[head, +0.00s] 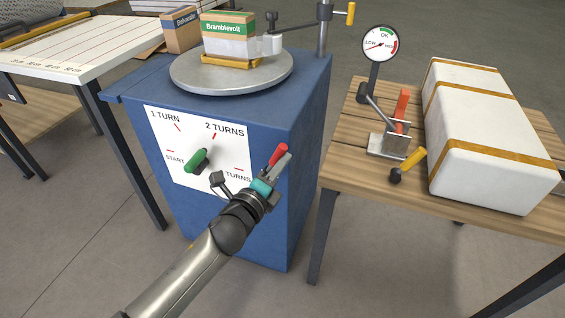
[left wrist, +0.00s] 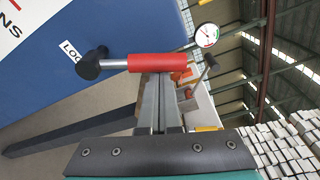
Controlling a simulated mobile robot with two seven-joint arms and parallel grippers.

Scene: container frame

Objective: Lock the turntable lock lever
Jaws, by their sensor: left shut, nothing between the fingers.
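The lock lever has a red grip (head: 277,155) and sits at the right edge of the blue cabinet's front. In the left wrist view its red grip (left wrist: 158,63) lies crosswise at the fingertips, with a black hub (left wrist: 91,64) at its left end, near a partly hidden label. My left gripper (head: 286,158) is shut and empty. Its fingers (left wrist: 157,80) reach up to the grip; whether they touch it I cannot tell. The round grey turntable (head: 190,80) lies on the cabinet top and carries a Bramblevolt box (head: 228,28). My right gripper is not in view.
The cabinet's white dial panel (head: 158,140) has a green handle (head: 196,160) pointing towards START. At right, a wooden table (head: 345,170) holds a clamp (head: 390,145), a gauge (head: 380,44) and a strapped white block (head: 480,175). Floor is open in front.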

